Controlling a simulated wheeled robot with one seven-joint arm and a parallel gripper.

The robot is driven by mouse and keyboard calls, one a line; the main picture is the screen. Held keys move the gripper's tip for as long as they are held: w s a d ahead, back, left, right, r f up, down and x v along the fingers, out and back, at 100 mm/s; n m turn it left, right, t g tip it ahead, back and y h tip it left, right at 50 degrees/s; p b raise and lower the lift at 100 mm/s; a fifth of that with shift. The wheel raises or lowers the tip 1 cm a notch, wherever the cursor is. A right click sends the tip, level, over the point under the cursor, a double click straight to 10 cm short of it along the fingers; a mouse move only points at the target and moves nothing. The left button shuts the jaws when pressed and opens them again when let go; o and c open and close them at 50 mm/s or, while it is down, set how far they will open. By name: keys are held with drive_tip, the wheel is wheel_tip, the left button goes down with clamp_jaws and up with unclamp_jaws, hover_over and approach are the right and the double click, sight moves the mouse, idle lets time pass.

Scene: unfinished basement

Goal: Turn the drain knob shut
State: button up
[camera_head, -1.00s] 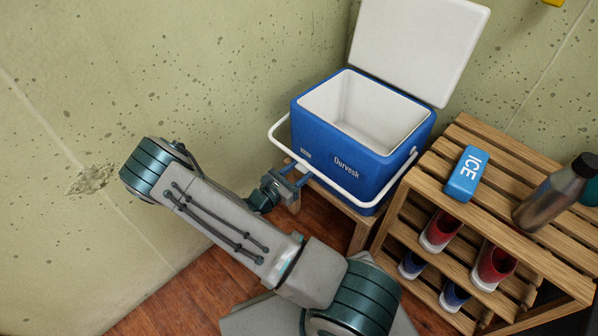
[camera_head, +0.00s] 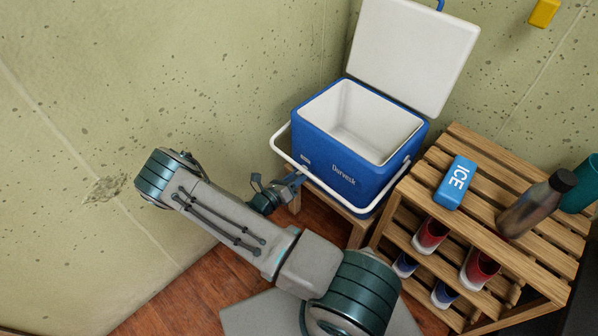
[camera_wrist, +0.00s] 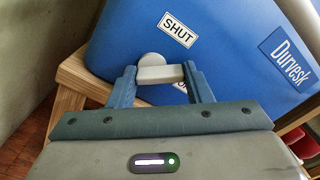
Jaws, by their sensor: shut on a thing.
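The drain knob (camera_wrist: 153,68) is a pale grey round disc with a bar handle, low on the blue cooler's (camera_head: 330,165) side. In the wrist view its bar lies roughly level, pointing right from the disc. My gripper (camera_wrist: 160,74) is shut on the bar, with one blue finger at each end of it. A white SHUT label (camera_wrist: 178,29) is above the knob. A second label is mostly hidden behind the right finger. In the head view my gripper (camera_head: 297,179) is at the cooler's lower left, and the knob is hidden there.
The cooler's white lid (camera_head: 415,55) stands open and its white handle (camera_head: 318,186) hangs in front. It rests on a wooden stand (camera_head: 352,226). A slatted rack (camera_head: 480,190) at right holds an ICE pack (camera_head: 456,183), a bottle (camera_head: 535,205) and shoes. A concrete wall is close at left.

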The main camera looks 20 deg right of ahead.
drive_tip(key=n+p, duration=0.1)
drive_tip(key=n, duration=0.1)
drive_tip(key=n+p, duration=0.1)
drive_tip(key=n, duration=0.2)
drive_tip(key=shift+w+a+r+n, duration=0.15)
drive_tip(key=shift+n, duration=0.15)
drive_tip(key=shift+w+n+p, duration=0.2)
drive_tip(key=shift+n+p, duration=0.2)
drive_tip(key=shift+n, duration=1.8)
drive_tip(key=o, duration=1)
drive_tip(key=p+v, duration=0.2)
drive_tip(key=v, duration=1.2)
